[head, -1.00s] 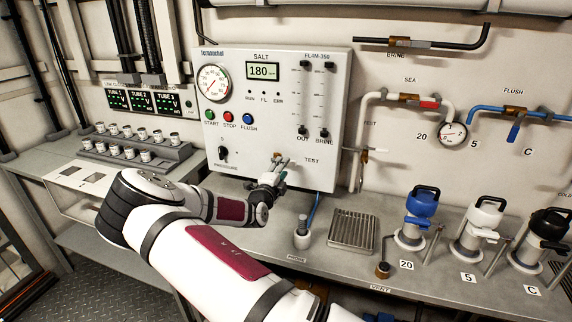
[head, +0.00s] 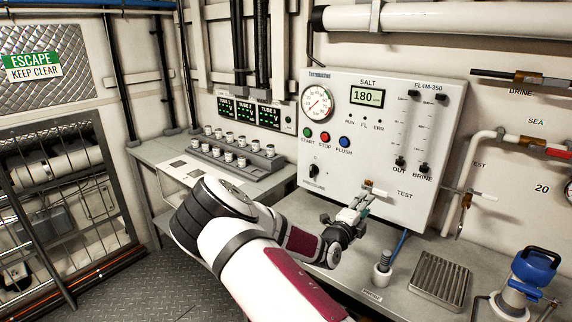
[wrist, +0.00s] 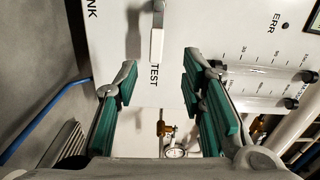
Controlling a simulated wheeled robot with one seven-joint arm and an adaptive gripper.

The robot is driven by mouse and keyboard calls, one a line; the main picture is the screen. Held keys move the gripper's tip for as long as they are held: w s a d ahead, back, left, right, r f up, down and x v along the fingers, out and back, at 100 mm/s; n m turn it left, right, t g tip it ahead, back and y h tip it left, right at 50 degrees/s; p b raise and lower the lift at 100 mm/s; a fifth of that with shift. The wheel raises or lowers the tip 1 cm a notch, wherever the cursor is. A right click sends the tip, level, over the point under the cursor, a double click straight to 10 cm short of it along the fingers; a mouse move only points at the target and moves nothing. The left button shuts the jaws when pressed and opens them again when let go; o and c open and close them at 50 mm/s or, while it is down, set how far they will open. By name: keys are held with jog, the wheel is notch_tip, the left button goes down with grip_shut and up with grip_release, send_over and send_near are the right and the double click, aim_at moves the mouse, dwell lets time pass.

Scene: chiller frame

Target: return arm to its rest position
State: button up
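My arm reaches from the bottom of the head view toward the salt panel (head: 345,165). My gripper (head: 362,204) is in front of the panel's lower right part, near the small TEST lever (head: 378,192). In the wrist view my gripper (wrist: 158,75) shows two green-padded fingers spread wide with nothing between them. The white TEST lever (wrist: 157,42) lies beyond the fingertips, between their lines; a gap seems to separate it from the pads. My arm is extended and bent at the elbow.
A rack of small white-capped vials (head: 235,158) stands on the bench to the left of my forearm. A probe in a holder (head: 383,268), a grated tray (head: 438,279) and a blue-handled valve (head: 533,270) are to the right. Open floor (head: 165,285) lies at lower left.

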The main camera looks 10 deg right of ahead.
jog(key=s+d+r+m+g+y, duration=0.1)
jog(key=s+r+m+g, duration=0.4)
jog(key=s+m, duration=0.6)
jog(key=s+d+r+m+g+y, duration=0.1)
jog(key=s+r+m+g, duration=0.35)
jog(key=s+m, duration=0.65)
jog(key=s+a+r+m+t+y, duration=0.1)
jog(key=s+a+r+m+y, duration=0.4)
jog(key=s+a+m, duration=0.3)
jog(key=s+a+r+m+t+y, duration=0.2)
jog(key=s+a+r+m+y, duration=0.4)
jog(key=a+m, duration=0.8)
jog(key=s+a+y, duration=0.1)
jog(key=s, duration=0.1)
jog(key=shift+s+r+m, duration=0.25)
jog(key=shift+s+m, duration=0.05)
jog(key=shift+s, duration=0.1)
jog(key=shift+t, duration=0.25)
jog(key=shift+c, duration=0.3)
